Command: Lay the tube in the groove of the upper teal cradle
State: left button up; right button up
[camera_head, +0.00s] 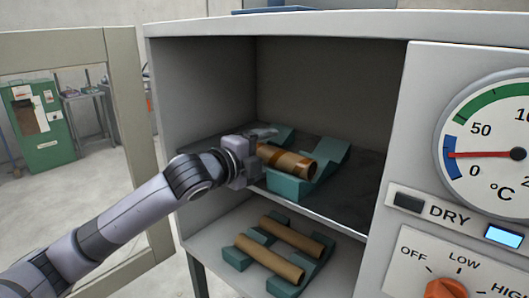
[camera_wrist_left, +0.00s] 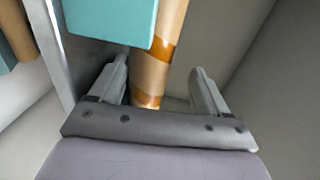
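The tube (camera_head: 285,160), tan cardboard with darker brown bands, lies along the upper teal cradle (camera_head: 290,186), between its front and back raised parts. It looks seated in the groove, though its underside is hidden. My left gripper (camera_head: 256,158) is at the tube's left end. In the left wrist view, the open fingers (camera_wrist_left: 158,88) stand on either side of the banded tube (camera_wrist_left: 152,75), with a clear gap on the right. A teal block of the cradle (camera_wrist_left: 112,20) shows beside the tube there. My right gripper is not in view.
The upper cradle stands on the dark shelf (camera_head: 352,205) of a grey cabinet. Below, a lower teal cradle (camera_head: 238,258) holds two plain tubes (camera_head: 270,259). The cabinet's side wall and open door (camera_head: 130,110) flank my left arm. A dial panel (camera_head: 450,205) is at right.

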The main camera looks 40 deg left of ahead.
pick_arm(q)
jog(key=shift+s+a, duration=0.1)
jog(key=shift+s, duration=0.55)
jog(key=shift+s+a+r+b, duration=0.15)
jog(key=shift+s+b, duration=0.25)
jog(key=shift+s, duration=0.55)
jog(key=shift+s+r+b, duration=0.15)
jog(key=shift+s+b, duration=0.2)
jog(key=shift+s, duration=0.65)
jog(key=shift+s+a+r+b, duration=0.15)
jog(key=shift+s+b, duration=0.25)
jog(key=shift+s, duration=0.55)
jog(key=shift+d+r, duration=0.1)
notch_tip(320, 180, up, 7)
jog(key=p, duration=0.4)
